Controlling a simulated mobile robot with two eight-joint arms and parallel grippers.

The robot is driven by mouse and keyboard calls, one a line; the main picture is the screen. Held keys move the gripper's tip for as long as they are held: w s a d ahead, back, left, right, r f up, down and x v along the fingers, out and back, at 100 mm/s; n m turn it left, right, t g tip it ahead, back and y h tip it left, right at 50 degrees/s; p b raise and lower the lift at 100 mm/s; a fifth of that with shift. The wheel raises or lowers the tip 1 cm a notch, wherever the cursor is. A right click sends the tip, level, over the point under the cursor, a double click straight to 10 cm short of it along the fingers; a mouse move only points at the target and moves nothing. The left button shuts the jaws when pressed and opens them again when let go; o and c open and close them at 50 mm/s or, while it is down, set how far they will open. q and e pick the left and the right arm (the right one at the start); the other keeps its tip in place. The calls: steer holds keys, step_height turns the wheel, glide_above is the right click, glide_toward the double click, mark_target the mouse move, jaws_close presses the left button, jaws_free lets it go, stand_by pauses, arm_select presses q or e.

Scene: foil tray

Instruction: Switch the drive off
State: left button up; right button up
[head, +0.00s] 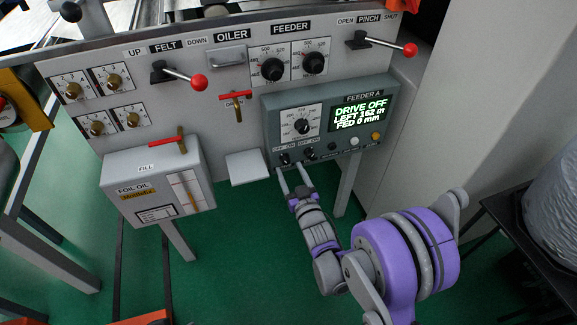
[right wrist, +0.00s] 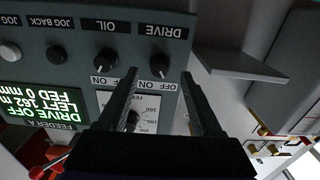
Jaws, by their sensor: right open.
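The grey FEEDER A box (head: 350,97) carries a lit display (head: 360,113) reading DRIVE OFF, LEFT 162 m, FED 0 mm. On its lower left are two black OFF/ON knobs, the drive knob (head: 284,158) and the oil knob (head: 309,153). In the right wrist view, upside down, the drive knob (right wrist: 160,65) sits under its DRIVE label, beside the oil knob (right wrist: 107,60). My right gripper (head: 291,172) is open just below and in front of the drive knob. My left gripper is not in view.
A round dial (head: 302,126) and several buttons sit on the same box. A grey shelf (head: 247,167) juts out left of it, then the foil oil box (head: 158,187). Red-tipped levers (head: 198,82) stick out above. A pale cabinet (head: 460,110) stands at right.

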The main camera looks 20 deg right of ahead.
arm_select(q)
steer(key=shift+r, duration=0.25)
arm_select(e)
steer(key=s, duration=0.8)
steer(key=shift+s+d, duration=0.1)
steer(key=shift+d, duration=0.1)
steer(key=s+f+g, duration=0.1)
steer(key=s+g, duration=1.3)
steer(key=s, duration=1.1)
arm_select(q)
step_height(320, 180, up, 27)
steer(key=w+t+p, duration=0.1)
steer(key=p, duration=2.2)
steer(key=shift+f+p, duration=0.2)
steer(key=shift+p, duration=0.15)
arm_select(e)
step_height(320, 180, up, 26)
steer(key=t, duration=0.1)
steer(key=shift+w+r+m+h, duration=0.15)
steer(key=shift+w+m+h, duration=0.15)
steer(key=shift+w, duration=0.05)
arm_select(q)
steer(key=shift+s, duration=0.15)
arm_select(e)
steer(key=shift+s, duration=0.15)
